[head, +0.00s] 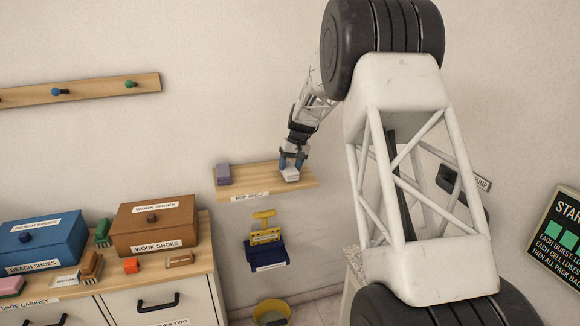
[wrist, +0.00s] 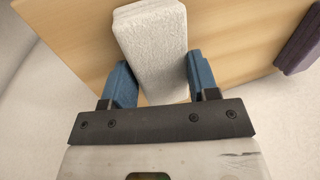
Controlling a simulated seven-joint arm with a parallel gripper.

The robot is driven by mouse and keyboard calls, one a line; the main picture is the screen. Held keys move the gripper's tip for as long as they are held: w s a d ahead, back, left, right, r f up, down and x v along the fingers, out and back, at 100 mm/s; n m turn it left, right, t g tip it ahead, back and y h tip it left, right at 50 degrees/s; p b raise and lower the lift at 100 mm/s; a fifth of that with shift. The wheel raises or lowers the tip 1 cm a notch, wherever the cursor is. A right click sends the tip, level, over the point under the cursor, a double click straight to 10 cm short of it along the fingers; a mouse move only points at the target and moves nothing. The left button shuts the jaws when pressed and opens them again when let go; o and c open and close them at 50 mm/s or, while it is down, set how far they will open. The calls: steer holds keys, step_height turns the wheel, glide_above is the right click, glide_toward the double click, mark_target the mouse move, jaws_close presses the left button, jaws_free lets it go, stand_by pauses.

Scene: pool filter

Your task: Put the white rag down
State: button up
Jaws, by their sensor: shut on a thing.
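The white rag (wrist: 151,45) is a pale, textured block between the two blue fingers of my gripper (wrist: 158,85) in the wrist view. In the head view my gripper (head: 291,164) is at the right part of the wooden mop shelf (head: 247,184), shut on the white rag (head: 290,175). The rag is at the shelf's top surface; whether it rests on the board or hangs just above it I cannot tell. The shelf board also fills much of the wrist view (wrist: 230,40) behind the rag.
A purple block (head: 223,174) stands at the shelf's left end; the shelf middle is clear. Below hangs a blue holder (head: 266,252) with a yellow tool (head: 264,233). A cabinet at left bears a blue box (head: 42,243), a brown box (head: 153,224) and brushes.

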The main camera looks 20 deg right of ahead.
steer(key=shift+f, duration=0.1)
steer(key=o, duration=1.3)
steer(key=v, duration=1.2)
